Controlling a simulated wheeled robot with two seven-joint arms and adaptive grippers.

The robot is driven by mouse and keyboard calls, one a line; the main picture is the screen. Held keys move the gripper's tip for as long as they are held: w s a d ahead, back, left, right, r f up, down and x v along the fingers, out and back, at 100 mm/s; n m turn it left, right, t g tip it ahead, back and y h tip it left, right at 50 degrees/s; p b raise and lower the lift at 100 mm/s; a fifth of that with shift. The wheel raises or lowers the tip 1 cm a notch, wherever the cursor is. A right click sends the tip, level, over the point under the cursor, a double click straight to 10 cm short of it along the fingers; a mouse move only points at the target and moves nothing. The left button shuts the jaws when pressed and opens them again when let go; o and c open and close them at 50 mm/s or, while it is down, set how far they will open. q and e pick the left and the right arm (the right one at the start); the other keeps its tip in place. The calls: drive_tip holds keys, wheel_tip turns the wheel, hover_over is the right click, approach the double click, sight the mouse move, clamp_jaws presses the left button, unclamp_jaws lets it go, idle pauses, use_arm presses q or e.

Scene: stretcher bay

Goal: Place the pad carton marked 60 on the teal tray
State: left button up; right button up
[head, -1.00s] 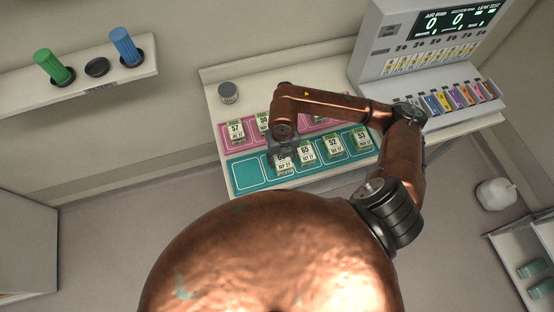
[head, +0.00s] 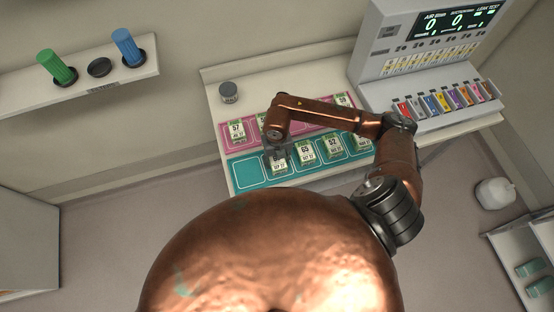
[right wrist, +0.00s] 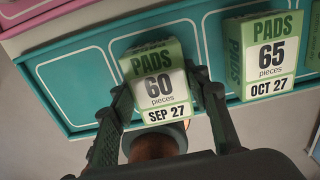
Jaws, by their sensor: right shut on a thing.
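The pad carton marked 60 (right wrist: 158,85), green and white with SEP 27 on it, is between the fingers of my right gripper (right wrist: 160,98), which is shut on it. In the head view the carton (head: 278,166) is over the teal tray (head: 247,173), at the second outlined space from the left. It looks slightly tilted in the wrist view; I cannot tell whether its base touches the tray. My right gripper (head: 277,152) is partly hidden by its own arm in the head view. My left gripper is not in view.
On the teal tray, carton 65 (right wrist: 268,58) stands just right, with more cartons beyond; the leftmost space is empty. A pink tray (head: 224,137) with cartons, including 57 (head: 237,131), lies behind. A grey jar (head: 228,92) and a display machine (head: 400,60) stand on the counter.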

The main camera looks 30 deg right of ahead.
drive_tip(key=o, duration=1.3)
drive_tip(key=shift+r, duration=0.1)
drive_tip(key=shift+r, duration=0.3)
wheel_tip(320, 180, up, 12)
drive_tip(key=b, duration=0.1)
drive_tip(key=shift+f, duration=0.25)
